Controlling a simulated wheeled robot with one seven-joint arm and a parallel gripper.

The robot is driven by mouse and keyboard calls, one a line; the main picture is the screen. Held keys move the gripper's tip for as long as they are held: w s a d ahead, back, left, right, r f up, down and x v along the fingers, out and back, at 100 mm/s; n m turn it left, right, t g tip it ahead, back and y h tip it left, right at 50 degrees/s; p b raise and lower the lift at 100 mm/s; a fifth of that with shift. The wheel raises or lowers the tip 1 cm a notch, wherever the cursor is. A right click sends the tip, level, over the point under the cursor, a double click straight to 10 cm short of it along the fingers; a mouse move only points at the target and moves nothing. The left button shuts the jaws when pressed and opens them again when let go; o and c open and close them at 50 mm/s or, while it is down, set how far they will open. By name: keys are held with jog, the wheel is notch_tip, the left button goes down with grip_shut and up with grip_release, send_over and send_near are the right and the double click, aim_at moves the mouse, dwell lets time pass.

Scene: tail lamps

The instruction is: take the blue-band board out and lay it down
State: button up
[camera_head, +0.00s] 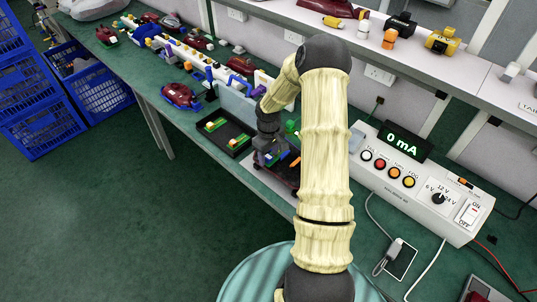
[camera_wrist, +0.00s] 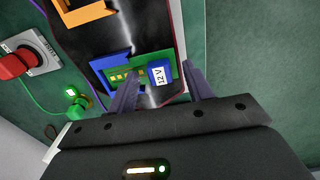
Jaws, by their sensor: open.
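The blue-band board (camera_wrist: 122,73) is green with blue end pieces and a white "12V" label. In the wrist view it sits in a dark, shiny lamp housing (camera_wrist: 155,25). My gripper (camera_wrist: 158,74) is open, with its two fingers on either side of the labelled end. I cannot tell whether the fingers touch the board. In the head view my gripper (camera_head: 268,152) is over the lamp housing (camera_head: 284,178) on the bench, and my arm hides part of that area.
An orange piece (camera_wrist: 82,14) is in the housing beside the board. A red button (camera_wrist: 14,66) and a green plug (camera_wrist: 76,108) are at left in the wrist view. A black tray (camera_head: 238,152) holding small boards and a test box (camera_head: 420,190) flank the housing.

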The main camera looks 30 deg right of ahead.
jog(key=shift+f, duration=0.35)
grip_shut()
jog(key=shift+s+a+b, duration=0.2)
jog(key=shift+s+a, duration=0.1)
jog(key=shift+a, duration=0.45)
jog(key=shift+s+a+b, duration=0.15)
jog(key=shift+s+a, duration=0.1)
jog(key=shift+a, duration=0.45)
jog(key=shift+s+a+b, duration=0.15)
jog(key=shift+s+a, duration=0.1)
jog(key=shift+a, duration=0.45)
jog(key=shift+s+a+b, duration=0.2)
jog(key=shift+a, duration=0.45)
jog(key=shift+s+a+b, duration=0.15)
jog(key=shift+s+a, duration=0.1)
jog(key=shift+a, duration=0.45)
